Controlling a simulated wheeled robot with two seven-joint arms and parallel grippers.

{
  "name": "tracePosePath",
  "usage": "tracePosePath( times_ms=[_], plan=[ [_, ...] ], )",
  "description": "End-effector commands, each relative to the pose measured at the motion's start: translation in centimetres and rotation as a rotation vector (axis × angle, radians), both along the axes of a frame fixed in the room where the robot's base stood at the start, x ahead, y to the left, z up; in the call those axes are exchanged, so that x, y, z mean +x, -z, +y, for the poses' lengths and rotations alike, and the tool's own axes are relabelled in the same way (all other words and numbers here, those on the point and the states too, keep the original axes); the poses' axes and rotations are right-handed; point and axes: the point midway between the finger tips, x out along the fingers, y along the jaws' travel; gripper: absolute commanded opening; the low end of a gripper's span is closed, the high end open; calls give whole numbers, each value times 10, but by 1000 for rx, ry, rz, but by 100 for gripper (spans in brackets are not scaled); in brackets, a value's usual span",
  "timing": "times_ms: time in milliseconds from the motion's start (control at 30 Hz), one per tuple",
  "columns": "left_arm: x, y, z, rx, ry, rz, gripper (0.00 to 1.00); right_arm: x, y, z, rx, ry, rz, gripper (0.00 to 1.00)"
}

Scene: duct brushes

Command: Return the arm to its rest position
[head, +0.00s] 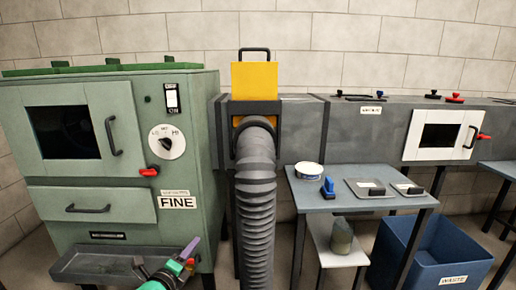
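My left gripper (178,266) shows at the bottom of the head view, in front of the green cabinet's lower edge. It is small, dark and partly coloured, with a purple piece pointing up and right, and green and red bits beside it. I cannot tell whether its fingers are open or closed, or whether the purple piece is part of it. The arm behind it is mostly cut off by the bottom edge. My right gripper is not in view.
The green cabinet (120,238) labelled FINE stands left, with a tray-like ledge (85,266) below. A ribbed grey hose (254,215) hangs in the middle under a yellow plate (254,78). A blue-grey table (320,200) and blue waste bin (440,262) stand right.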

Motion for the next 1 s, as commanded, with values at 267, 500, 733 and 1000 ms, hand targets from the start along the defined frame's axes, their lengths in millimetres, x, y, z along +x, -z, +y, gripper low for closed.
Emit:
tracePosePath(
  times_ms=[267,500,733,1000],
  plan=[
    [-154,116,102,-684,-832,559,28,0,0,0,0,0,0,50],
    [-275,150,115,-838,-1276,828,28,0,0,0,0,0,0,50],
    [-323,168,74,-1043,-1451,992,28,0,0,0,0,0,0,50],
    [-326,172,6,-1335,-1493,1129,28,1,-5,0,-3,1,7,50]
  ],
)
